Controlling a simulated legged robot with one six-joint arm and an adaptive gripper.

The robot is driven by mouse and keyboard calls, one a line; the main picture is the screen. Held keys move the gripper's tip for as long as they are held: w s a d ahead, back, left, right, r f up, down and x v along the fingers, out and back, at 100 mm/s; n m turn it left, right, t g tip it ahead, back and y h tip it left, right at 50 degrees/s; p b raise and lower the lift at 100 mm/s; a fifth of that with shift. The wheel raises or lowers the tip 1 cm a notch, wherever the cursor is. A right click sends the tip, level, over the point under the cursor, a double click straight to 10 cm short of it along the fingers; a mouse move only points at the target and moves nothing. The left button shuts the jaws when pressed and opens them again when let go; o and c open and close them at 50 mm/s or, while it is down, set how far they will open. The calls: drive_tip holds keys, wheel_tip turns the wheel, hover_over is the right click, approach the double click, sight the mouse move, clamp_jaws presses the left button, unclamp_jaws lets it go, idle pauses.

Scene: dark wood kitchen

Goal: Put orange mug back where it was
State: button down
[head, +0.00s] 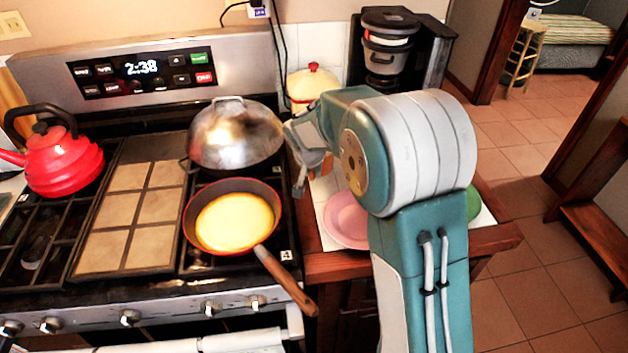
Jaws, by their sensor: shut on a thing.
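My gripper (304,176) is at the left end of my arm, over the counter just right of the stove. It is shut on the orange mug (326,166), of which only a small orange part shows. My gripper and arm hide the rest of the mug. I cannot tell whether the mug touches the counter.
A pink plate (346,222) lies on the white counter, partly behind my arm. A pan with a yellow filling (234,221), a domed lid (236,138) and a red kettle (62,160) are on the stove. A cream canister (312,84) and a coffee maker (388,52) stand behind.

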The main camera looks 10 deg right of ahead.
sight(313, 190)
drive_tip(key=shift+w+a+f, duration=0.2)
drive_tip(key=shift+f, duration=0.05)
drive_tip(key=f, duration=0.3)
drive_tip(key=shift+w+d+f, duration=0.1)
drive_tip(key=shift+w+d, duration=0.05)
drive_tip(key=shift+d, duration=0.4)
drive_tip(key=shift+a+f, duration=0.1)
drive_tip(key=shift+f, duration=0.05)
drive_tip(key=c, duration=0.7)
unclamp_jaws()
drive_tip(key=shift+a, duration=0.35)
drive_tip(key=shift+d, duration=0.15)
